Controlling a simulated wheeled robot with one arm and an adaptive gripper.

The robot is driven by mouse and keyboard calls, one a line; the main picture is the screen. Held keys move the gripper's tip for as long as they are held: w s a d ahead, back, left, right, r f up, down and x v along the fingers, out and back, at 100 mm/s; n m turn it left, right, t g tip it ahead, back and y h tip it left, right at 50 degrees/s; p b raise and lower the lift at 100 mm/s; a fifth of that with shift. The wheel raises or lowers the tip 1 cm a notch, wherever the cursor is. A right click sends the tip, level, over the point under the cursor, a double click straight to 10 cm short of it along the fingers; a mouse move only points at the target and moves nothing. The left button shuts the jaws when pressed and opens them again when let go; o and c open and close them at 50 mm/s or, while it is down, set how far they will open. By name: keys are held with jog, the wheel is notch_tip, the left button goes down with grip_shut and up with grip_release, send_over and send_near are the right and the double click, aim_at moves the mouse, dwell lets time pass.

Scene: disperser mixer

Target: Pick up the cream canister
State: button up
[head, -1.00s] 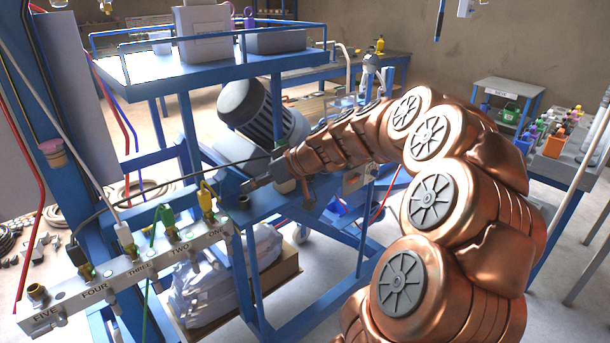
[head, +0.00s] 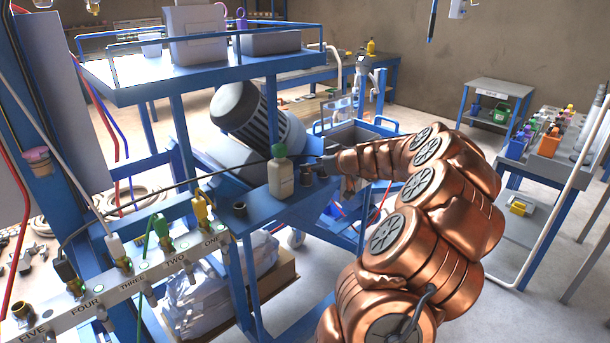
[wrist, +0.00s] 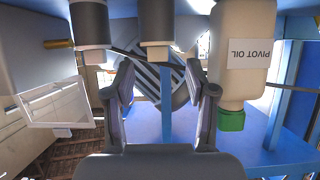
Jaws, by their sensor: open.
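The cream canister (head: 281,178) stands upright on a blue shelf in the head view and has a green cap. In the wrist view the canister (wrist: 236,45) appears upside down, with a "PIVOT OIL" label and its green cap lowest. My gripper (wrist: 166,88) is open there, with nothing between its fingers. The canister lies just to the right of the right finger, outside the jaws. In the head view my gripper (head: 324,163) is close to the right of the canister, partly hidden among dark parts.
A grey ribbed motor (head: 262,118) is behind. A railed blue upper shelf (head: 210,72) is above. A numbered connector panel (head: 130,270) is at front left.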

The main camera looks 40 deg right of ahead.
jog(key=p+x, duration=0.1)
jog(key=x, duration=0.1)
jog(key=shift+w+d+f, duration=0.1)
jog(key=shift+w, duration=0.3)
jog(key=shift+p+x, duration=0.4)
jog(key=shift+x, duration=0.35)
jog(key=shift+f, duration=0.1)
jog(key=shift+c, duration=0.3)
jog(key=c, duration=0.9)
